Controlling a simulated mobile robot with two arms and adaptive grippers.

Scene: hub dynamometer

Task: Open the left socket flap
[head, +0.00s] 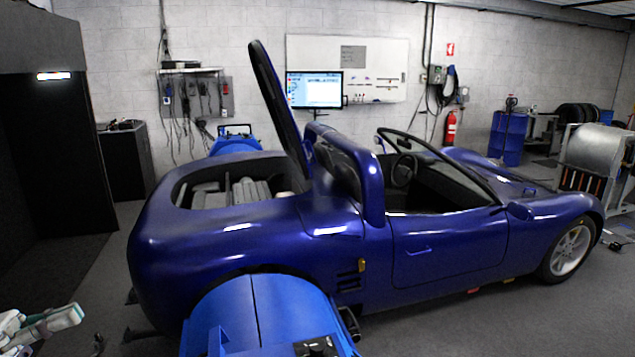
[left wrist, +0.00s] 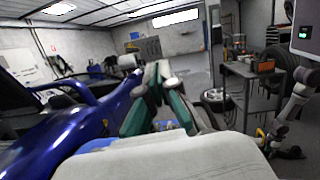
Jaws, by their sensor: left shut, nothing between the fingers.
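I cannot make out a left socket flap for certain in either view. Two small grey boxes, an upper one (head: 437,75) and a lower one (head: 463,95), hang on the back wall beside coiled dark cables, too small to show any flap. My left gripper (head: 76,314) is at the lower left corner of the head view, well away from them and apart from the blue car. Its green-sided fingers (left wrist: 160,78) show in the left wrist view, shut and empty. My right gripper is not in view.
A blue sports car (head: 450,250) with its rear lid raised fills the middle. A blue rounded machine (head: 265,315) stands against its near rear side. Grey floor is open at left.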

